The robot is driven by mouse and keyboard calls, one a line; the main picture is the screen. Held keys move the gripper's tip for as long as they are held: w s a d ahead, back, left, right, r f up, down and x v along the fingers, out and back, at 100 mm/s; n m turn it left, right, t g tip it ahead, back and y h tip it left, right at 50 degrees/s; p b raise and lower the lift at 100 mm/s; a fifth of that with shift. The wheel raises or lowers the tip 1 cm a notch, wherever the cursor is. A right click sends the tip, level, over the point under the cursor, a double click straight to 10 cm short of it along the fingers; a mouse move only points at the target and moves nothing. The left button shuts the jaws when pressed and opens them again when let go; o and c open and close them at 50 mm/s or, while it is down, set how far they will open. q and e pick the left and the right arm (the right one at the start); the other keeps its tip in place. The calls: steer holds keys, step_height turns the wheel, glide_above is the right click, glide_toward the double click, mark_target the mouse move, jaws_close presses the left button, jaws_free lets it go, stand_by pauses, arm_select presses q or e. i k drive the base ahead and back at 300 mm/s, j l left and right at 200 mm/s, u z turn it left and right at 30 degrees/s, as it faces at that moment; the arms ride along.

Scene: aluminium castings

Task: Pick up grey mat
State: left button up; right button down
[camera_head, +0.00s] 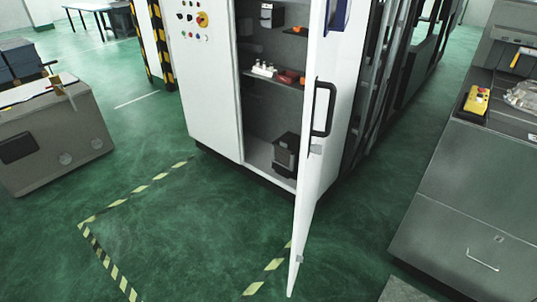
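A flat grey piece (402,291) lies on the green floor at the bottom edge, right of centre. It looks like the grey mat, but the frame cuts off most of it. Neither of my grippers is in view, and nothing is seen touching the grey piece.
A white cabinet (208,85) stands in the middle, its door (317,150) swung open toward me. Its shelves hold small parts. A grey workbench (470,215) with a yellow control box (476,100) is at right. A grey cart (60,135) is at left. Striped tape marks open floor.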

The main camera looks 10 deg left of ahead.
mark_target(283, 153)
steer(key=i+j+u, duration=0.45)
steer(key=j, duration=0.35)
steer(key=i+j+u, duration=0.45)
steer(key=i+j, duration=0.15)
steer(key=i, duration=0.15)
steer(key=i+z, duration=0.35)
steer(key=i, duration=0.15)
steer(key=i+z, duration=0.35)
steer(key=i, duration=0.15)
steer(key=i+j+z, duration=0.35)
steer(key=i, duration=0.15)
